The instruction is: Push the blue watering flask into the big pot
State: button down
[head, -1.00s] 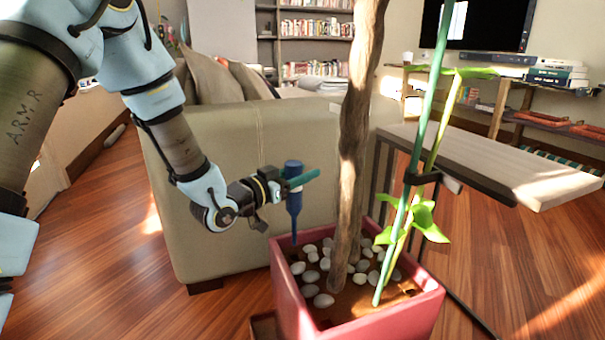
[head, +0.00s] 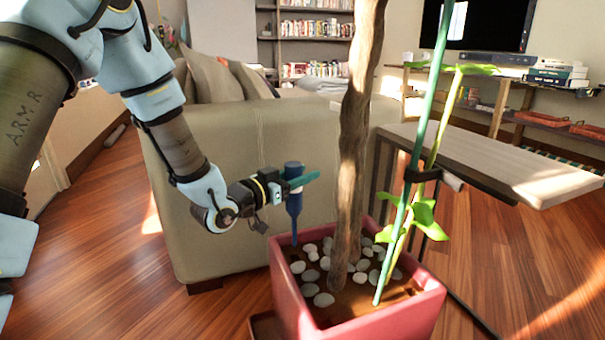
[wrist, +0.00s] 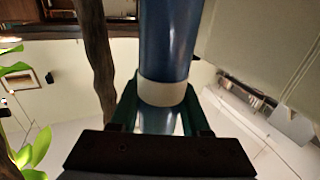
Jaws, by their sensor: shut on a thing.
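The blue watering flask (head: 294,204) is upright in the head view, its narrow lower end at the back left rim of the big pot. I cannot tell whether that tip touches the soil. My gripper (head: 299,183) is shut around the flask's upper body from the left, with its green fingers either side. In the wrist view the flask (wrist: 166,45) stands between the fingers (wrist: 161,112), with a pale band near them. The big pot (head: 365,327) is red and square, with soil, several white stones and a thick trunk (head: 352,140).
A green stake and leafy plant (head: 407,205) rise from the pot's right side. A beige sofa (head: 215,150) stands close behind my gripper. A wooden side table (head: 500,165) is at right. Open wooden floor (head: 110,270) lies at left.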

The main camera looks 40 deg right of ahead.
notch_tip(320, 180, down, 11)
jog(key=b, duration=0.8)
jog(key=shift+r, duration=0.2)
dwell(2.2)
grip_release()
dwell(0.7)
jog(key=a+r+p, duration=0.1)
jog(key=a+r, duration=0.1)
jog(key=a, duration=0.5)
jog(key=shift+s, duration=0.15)
